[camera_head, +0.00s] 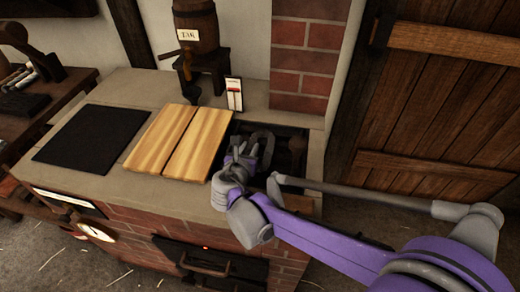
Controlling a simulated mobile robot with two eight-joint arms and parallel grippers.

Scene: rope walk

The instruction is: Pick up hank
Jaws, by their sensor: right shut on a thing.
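My right gripper (240,152) reaches in from the right, over the left side of a dark open trough (292,132) in the stone-topped brick counter. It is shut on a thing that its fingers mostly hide. A grey looped thing (264,138), which looks like the hank, shows just beyond the fingers, inside the trough opening. I cannot tell how much of it lies between the fingers or whether it is clear of the trough floor. My left gripper is not in view.
Two light wooden boards (180,140) lie left of the trough, beside a black plate (88,138). A barrel marked TAR (197,28) stands on a stand behind. A small red-marked gauge (234,94) stands at the trough's back edge. A wooden door (450,110) is at right.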

